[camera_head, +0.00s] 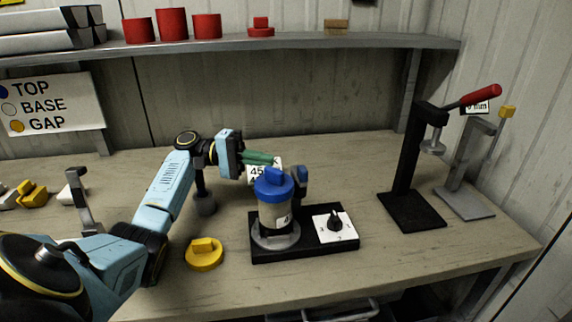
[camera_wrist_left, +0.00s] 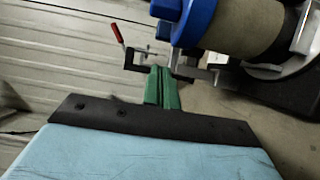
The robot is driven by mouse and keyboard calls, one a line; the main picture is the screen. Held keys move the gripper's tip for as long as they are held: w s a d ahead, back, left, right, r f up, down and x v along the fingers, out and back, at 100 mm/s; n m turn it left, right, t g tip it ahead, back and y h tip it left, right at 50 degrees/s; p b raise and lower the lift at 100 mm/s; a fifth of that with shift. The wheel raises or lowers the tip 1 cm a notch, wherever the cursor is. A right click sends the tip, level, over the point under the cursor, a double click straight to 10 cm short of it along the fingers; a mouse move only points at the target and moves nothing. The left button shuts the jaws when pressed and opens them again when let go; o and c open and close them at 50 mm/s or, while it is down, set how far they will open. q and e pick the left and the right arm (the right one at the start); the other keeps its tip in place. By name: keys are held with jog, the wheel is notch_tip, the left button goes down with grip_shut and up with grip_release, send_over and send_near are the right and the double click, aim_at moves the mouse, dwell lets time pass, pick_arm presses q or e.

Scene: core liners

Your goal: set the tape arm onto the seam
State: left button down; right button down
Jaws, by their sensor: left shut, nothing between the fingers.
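A core liner (camera_head: 275,213) with a blue cap (camera_head: 273,184) stands upright in a grey ring on a black base (camera_head: 317,246). A small dark and blue piece (camera_head: 300,178) stands just behind and right of the liner; it may be the tape arm, but I cannot tell, and its lower part is partly hidden. My left gripper (camera_head: 275,160) is shut and empty, its green fingers just behind and above the blue cap.
The base carries a white dial plate (camera_head: 336,224). A yellow cap (camera_head: 204,253) lies left of it. A black press with red handle (camera_head: 405,165) and a grey stand (camera_head: 466,175) are at right. A shelf (camera_head: 240,45) with red caps runs along the back. The front right table is clear.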

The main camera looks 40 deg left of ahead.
pick_arm(q)
jog(key=shift+v, duration=1.6)
